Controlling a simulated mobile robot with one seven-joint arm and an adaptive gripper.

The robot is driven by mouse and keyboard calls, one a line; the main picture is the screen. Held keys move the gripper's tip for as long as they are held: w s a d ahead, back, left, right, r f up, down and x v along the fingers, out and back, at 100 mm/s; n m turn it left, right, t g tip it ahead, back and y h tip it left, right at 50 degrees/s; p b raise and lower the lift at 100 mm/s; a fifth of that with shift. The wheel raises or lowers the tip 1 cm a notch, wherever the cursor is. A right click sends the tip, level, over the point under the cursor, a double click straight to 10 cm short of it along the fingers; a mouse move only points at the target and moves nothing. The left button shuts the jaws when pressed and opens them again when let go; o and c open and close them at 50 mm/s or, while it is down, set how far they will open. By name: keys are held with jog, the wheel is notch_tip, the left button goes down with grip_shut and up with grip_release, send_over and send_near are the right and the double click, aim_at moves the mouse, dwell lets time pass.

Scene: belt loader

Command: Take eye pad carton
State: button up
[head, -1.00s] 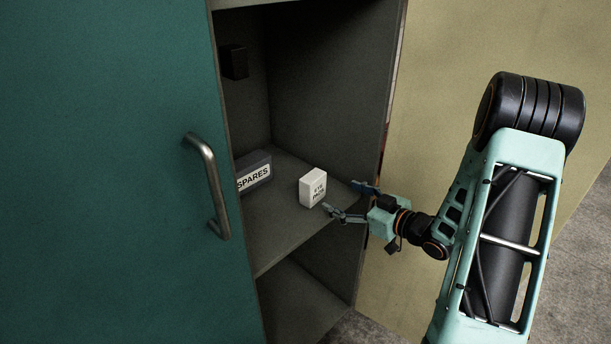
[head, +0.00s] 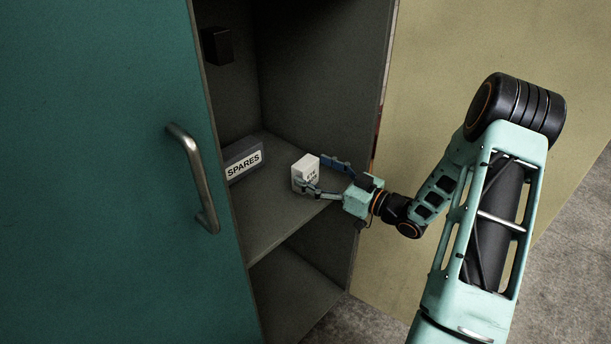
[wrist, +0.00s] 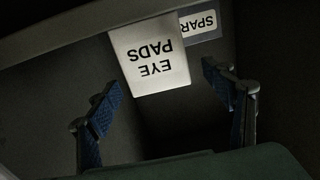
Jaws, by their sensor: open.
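The eye pad carton (head: 303,171) is a small white box standing on the cabinet shelf, its label facing my gripper. My gripper (head: 318,174) is open at the carton, one finger in front of its near side and the other by its far right side. In the wrist view the carton (wrist: 150,55) appears upside down, ahead of and between the two blue-padded fingers (wrist: 163,88). A gap shows on both sides there, so the fingers are not closed on it. The carton's lower part is partly covered by the near finger in the head view.
A dark box labelled SPARES (head: 243,160) stands left of the carton on the same shelf (head: 262,215); it also shows behind the carton in the wrist view (wrist: 203,24). The green door (head: 95,180) with a metal handle (head: 193,178) stands at left. The cabinet's right wall is close to my gripper.

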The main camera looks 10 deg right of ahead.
aim_at(312, 169)
jog(key=x, duration=0.3)
jog(key=shift+w+a, duration=0.1)
jog(key=shift+w, duration=0.1)
jog(key=c, duration=1.3)
